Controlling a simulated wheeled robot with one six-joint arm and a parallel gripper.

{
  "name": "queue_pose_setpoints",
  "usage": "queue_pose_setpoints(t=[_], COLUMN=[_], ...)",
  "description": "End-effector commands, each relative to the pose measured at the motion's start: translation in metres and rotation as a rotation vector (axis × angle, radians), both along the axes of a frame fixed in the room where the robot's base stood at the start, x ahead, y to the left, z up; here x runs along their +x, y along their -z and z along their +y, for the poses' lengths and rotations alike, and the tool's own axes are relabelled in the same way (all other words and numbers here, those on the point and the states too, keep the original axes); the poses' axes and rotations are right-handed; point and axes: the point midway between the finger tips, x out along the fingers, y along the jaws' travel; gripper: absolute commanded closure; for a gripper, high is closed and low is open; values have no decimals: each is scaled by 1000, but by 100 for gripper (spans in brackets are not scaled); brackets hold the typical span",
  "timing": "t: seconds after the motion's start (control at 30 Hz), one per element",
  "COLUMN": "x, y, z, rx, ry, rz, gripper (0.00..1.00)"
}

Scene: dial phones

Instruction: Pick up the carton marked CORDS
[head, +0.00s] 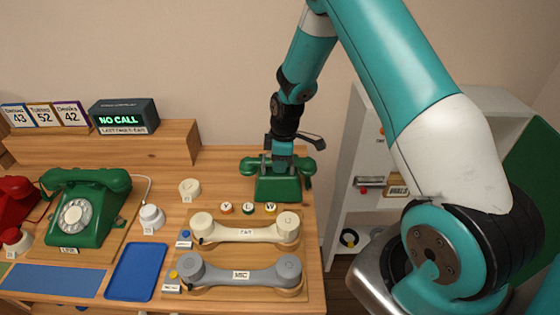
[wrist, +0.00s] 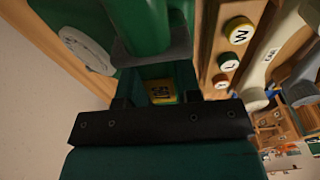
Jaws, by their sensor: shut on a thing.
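My gripper (head: 283,154) is at the small green phone (head: 279,188) at the back right of the desk. It is shut on the phone's green handset (head: 304,165), which shows level just above or on the phone body; I cannot tell whether they touch. In the wrist view, green parts (wrist: 146,25) fill the space before my gripper (wrist: 155,78), and a small yellow label (wrist: 162,91) shows between the fingers. I cannot make out a carton marked CORDS in either view. A box with a partly readable label (head: 397,187) stands on the white shelf at the right.
Round Y, L and W buttons (head: 248,209) sit in front of the green phone. A cream handset (head: 245,232) and a grey handset (head: 241,275) lie on the desk nearer me. A larger green phone (head: 85,207) stands left. The white shelf unit (head: 345,165) stands right, beyond the desk edge.

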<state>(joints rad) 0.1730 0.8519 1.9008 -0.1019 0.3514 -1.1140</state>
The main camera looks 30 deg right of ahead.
Motion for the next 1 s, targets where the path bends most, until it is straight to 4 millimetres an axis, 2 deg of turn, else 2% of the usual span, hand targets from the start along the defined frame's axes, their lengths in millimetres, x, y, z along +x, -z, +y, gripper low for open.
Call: queue_pose_setpoints(t=[0.43, 0.47, 0.57, 0.83, 1.0], x=[1, 0, 0, 0, 1], y=[7, 9, 8, 7, -7], z=[0, 0, 0, 0, -1], rx=[-1, 0, 0, 0, -1], ry=[0, 0, 0, 0, 0], rz=[-5, -2, -2, -2, -4], gripper=[100, 66, 43, 43, 43])
